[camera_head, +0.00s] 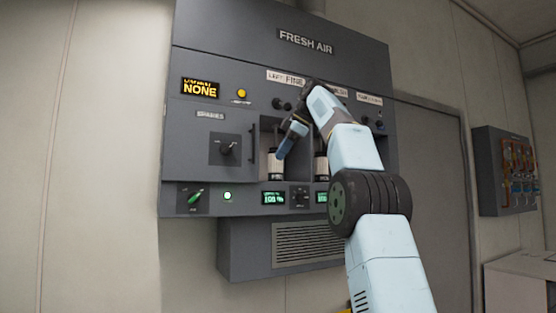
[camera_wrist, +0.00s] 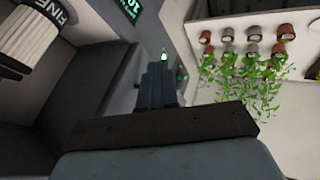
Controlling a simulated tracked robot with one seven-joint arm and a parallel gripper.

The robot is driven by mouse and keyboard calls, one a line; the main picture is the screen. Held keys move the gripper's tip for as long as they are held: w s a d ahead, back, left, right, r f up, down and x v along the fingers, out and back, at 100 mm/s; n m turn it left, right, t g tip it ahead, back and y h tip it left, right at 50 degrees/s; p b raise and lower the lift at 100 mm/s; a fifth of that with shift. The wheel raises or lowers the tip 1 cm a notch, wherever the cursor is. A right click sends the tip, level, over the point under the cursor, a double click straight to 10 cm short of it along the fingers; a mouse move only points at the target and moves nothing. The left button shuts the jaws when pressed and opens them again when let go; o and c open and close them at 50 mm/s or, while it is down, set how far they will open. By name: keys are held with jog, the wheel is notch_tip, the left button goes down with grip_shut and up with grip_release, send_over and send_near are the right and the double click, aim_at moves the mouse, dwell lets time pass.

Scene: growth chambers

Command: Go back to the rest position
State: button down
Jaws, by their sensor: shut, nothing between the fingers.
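My gripper (camera_head: 281,156) is at the grey FRESH AIR panel (camera_head: 235,60), with its fingers pointing down in front of the open bay. It is shut and holds nothing. In the wrist view my gripper (camera_wrist: 155,80) shows as dark blue fingers close together. A white ribbed cartridge (camera_head: 275,165) stands in the left part of the bay, just below the fingertips in the picture. In the wrist view the cartridge (camera_wrist: 30,38) bears the label FINE. A second, similar cartridge (camera_head: 321,167) stands to the right. I cannot tell whether the fingers touch anything.
A handle (camera_head: 253,143) stands out left of the bay. Knobs, a green lever (camera_head: 195,197) and lit displays (camera_head: 273,198) line the panel. A vented box (camera_head: 305,243) is below. A rack of pots with green plants (camera_wrist: 245,75) shows in the wrist view.

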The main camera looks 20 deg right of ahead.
jog(key=shift+s+d+r, duration=0.15)
jog(key=shift+r, duration=0.1)
jog(key=s+a+f+m+h, duration=0.1)
jog(key=s+a+f+m, duration=0.2)
jog(key=s+f+m, duration=0.3)
jog(key=s+a+f+m+h, duration=0.2)
jog(key=s+a+f+m, duration=0.15)
jog(key=s, duration=0.45)
jog(key=s+d+f+m+h, duration=0.1)
jog(key=s+f+m, duration=0.3)
jog(key=s+f, duration=0.8)
jog(key=s+d+f+m+h, duration=0.1)
jog(key=s+f+m, duration=0.3)
jog(key=s+f, duration=0.9)
notch_tip(320, 180, down, 8)
jog(key=shift+d+r, duration=0.2)
jog(key=shift+s, duration=0.1)
